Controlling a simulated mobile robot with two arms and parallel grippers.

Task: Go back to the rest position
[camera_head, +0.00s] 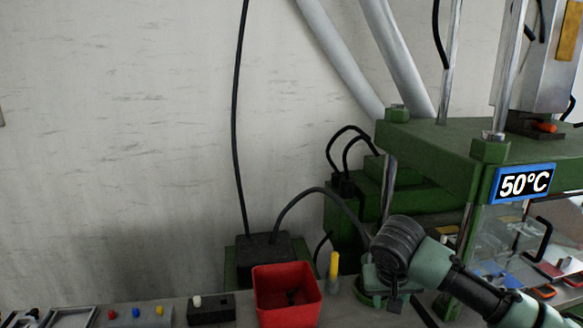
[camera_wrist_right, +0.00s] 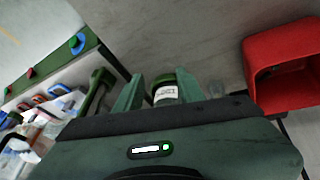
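My right gripper (camera_head: 388,296) comes in from the right in the head view and points down beside the green press, to the right of the red bin (camera_head: 287,297). In the right wrist view its two green fingers (camera_wrist_right: 160,95) stand apart. A small dark green cylinder with a white label (camera_wrist_right: 165,92) shows between them; I cannot tell whether they touch it. The red bin is at the right of that view (camera_wrist_right: 287,70), clear of the fingers. My left gripper is not in view.
The green press (camera_head: 440,150) with a 50°C display (camera_head: 523,184) fills the right side. A yellow-topped post (camera_head: 334,266) stands between bin and gripper. A black box (camera_head: 264,250) with cables stands behind the bin. A button panel (camera_head: 130,315) is at lower left. The upper left space is clear.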

